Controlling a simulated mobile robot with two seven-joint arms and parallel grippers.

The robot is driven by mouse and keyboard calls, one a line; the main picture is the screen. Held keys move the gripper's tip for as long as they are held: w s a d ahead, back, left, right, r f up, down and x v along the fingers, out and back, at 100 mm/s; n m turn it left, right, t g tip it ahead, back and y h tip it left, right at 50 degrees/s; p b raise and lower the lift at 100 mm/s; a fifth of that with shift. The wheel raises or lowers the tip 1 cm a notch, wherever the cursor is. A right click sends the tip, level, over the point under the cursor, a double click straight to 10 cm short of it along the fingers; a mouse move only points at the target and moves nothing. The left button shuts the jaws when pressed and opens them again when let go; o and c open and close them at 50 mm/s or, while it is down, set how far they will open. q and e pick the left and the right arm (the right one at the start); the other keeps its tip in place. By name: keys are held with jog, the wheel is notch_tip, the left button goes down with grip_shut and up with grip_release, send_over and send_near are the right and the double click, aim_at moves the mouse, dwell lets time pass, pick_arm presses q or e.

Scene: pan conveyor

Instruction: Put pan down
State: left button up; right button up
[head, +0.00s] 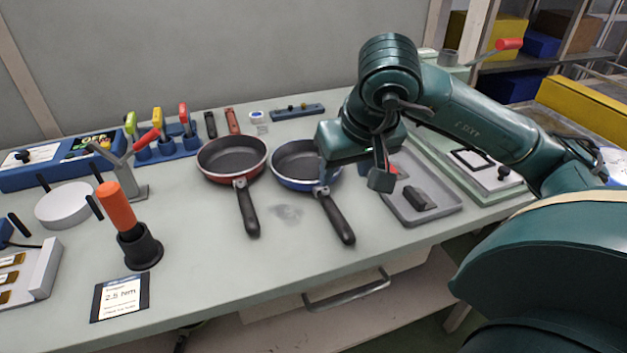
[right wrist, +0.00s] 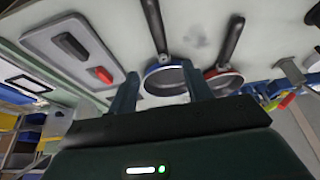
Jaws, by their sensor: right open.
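A blue-rimmed pan (head: 296,160) with a dark inside rests on the workbench, its black handle towards the front edge. It also shows in the right wrist view (right wrist: 166,76), beyond and between my fingers. A red-rimmed pan (head: 230,158) rests to its left, handle also forward; it shows in the right wrist view too (right wrist: 223,80). My right gripper (head: 352,176) is open and empty, close to the blue pan's right side. In the right wrist view its fingers (right wrist: 160,88) stand wide apart. Part of the blue pan's right rim is hidden behind the gripper. My left gripper is not in view.
A grey tray (head: 445,213) with a black block and a red block lies right of the blue pan. An orange-handled tool (head: 117,206) stands in a black holder at the left. Coloured-handled tools (head: 157,122) stand behind. The bench before the pans is clear.

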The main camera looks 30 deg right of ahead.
aim_at(331, 204)
jog(key=b+x, duration=0.1)
jog(key=x, duration=1.1)
jog(key=shift+s+a+f, duration=0.1)
jog(key=shift+a+f, duration=0.05)
jog(key=shift+f, duration=0.05)
jog(key=shift+c, duration=0.2)
grip_shut()
jog(key=shift+r, duration=0.15)
